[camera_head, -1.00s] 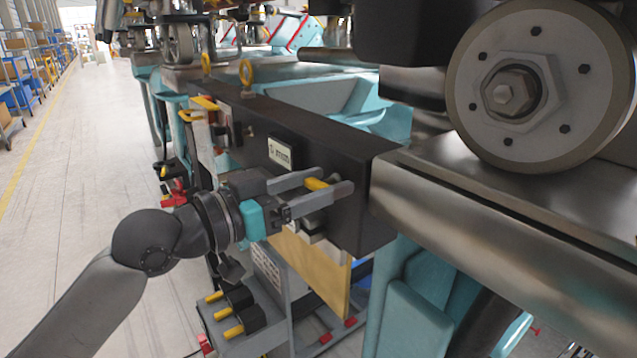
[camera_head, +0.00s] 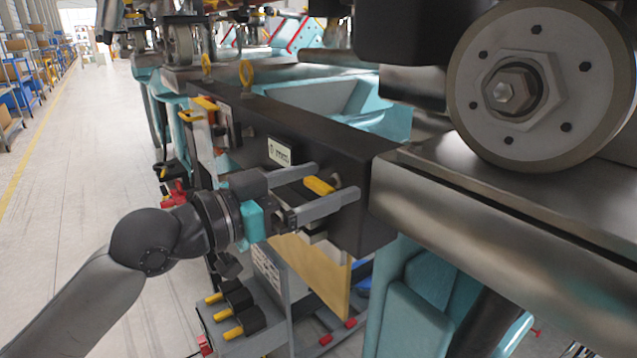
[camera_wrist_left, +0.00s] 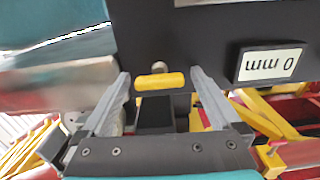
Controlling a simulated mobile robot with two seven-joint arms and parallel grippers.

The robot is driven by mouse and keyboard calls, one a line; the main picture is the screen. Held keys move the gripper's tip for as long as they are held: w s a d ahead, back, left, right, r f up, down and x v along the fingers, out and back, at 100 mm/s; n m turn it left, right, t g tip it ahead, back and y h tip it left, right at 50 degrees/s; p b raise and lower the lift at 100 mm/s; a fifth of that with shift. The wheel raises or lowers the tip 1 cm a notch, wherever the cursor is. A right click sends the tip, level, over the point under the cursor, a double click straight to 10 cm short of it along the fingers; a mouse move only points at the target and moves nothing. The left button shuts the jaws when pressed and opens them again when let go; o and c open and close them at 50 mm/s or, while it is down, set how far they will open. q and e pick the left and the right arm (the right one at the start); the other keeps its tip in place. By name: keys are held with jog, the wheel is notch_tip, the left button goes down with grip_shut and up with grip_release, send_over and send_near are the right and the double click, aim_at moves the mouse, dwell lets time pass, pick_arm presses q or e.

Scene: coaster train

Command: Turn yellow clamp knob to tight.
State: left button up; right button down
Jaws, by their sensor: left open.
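The yellow clamp knob (camera_head: 319,186) is a short bar handle on the side of the dark beam (camera_head: 335,150). In the left wrist view the knob (camera_wrist_left: 160,81) lies nearly level across the picture, with a small round metal part just above it. My left gripper (camera_head: 335,180) is open, with one finger on each side of the knob. In the left wrist view the left gripper (camera_wrist_left: 161,75) shows gaps between both fingers and the knob's ends. The knob's mount is partly hidden. My right gripper is in neither view.
A small display plate (camera_head: 280,151) sits on the beam; upside down in the wrist view, it reads 0 mm. A large wheel (camera_head: 540,85) and metal rail (camera_head: 480,200) stand right of the gripper. The floor at left is clear.

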pick_arm(q)
jog(key=b+v, duration=0.8)
jog(key=v, duration=0.7)
jog(key=shift+b, duration=0.3)
jog(key=shift+s+a, duration=0.1)
dwell(0.5)
